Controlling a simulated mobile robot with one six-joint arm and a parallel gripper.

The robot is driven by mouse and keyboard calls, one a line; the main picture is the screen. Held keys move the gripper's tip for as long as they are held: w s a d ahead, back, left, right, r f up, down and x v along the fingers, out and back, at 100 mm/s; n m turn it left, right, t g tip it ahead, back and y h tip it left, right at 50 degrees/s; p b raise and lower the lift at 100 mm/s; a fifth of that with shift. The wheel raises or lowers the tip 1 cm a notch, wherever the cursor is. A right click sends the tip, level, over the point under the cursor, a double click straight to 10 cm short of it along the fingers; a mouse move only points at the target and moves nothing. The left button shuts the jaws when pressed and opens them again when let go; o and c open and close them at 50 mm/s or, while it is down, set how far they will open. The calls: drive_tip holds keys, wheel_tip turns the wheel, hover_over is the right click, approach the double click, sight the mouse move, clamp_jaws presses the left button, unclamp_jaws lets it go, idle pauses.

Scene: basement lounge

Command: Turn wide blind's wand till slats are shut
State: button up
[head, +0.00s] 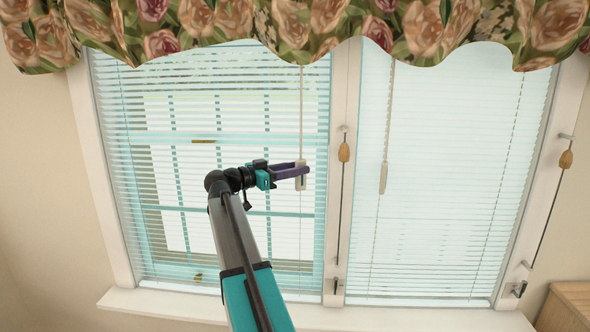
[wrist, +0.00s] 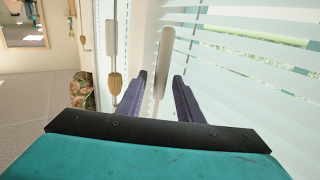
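The wide blind (head: 230,140) hangs in the left window; its slats are open, with the outside showing between them. Its wand (head: 301,181) hangs near its right edge and ends in a white handle. My gripper (head: 300,171) is level with this handle. In the wrist view, the wand handle (wrist: 163,60) shows between the two purple fingers (wrist: 160,76), with a gap on each side. The fingers are apart and do not appear to grip it. Part of the handle is hidden by a finger in the head view.
A narrower blind (head: 450,170) with shut-looking slats hangs at right, with its own wand (head: 384,175). A cord with a wooden tassel (head: 344,152) runs down the post between the windows. A floral valance (head: 300,25) hangs above; a sill (head: 180,305) runs below.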

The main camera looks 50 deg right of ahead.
clamp_jaws()
drive_tip(key=shift+s+f+t+b, duration=0.15)
drive_tip(key=shift+t+b, duration=0.15)
drive_tip(key=shift+b, duration=0.15)
drive_tip(key=n+t+b, duration=0.1)
drive_tip(key=n+t, duration=0.1)
drive_tip(key=t, duration=0.1)
drive_tip(key=n+t+b, duration=0.2)
drive_tip(key=t, duration=0.1)
drive_tip(key=s+n+t+b, duration=0.1)
drive_tip(key=n+t+b, duration=0.1)
drive_tip(key=t, duration=0.2)
drive_tip(key=shift+n, duration=0.4)
drive_tip(key=shift+w+t, duration=0.1)
drive_tip(key=shift+t, duration=0.2)
unclamp_jaws()
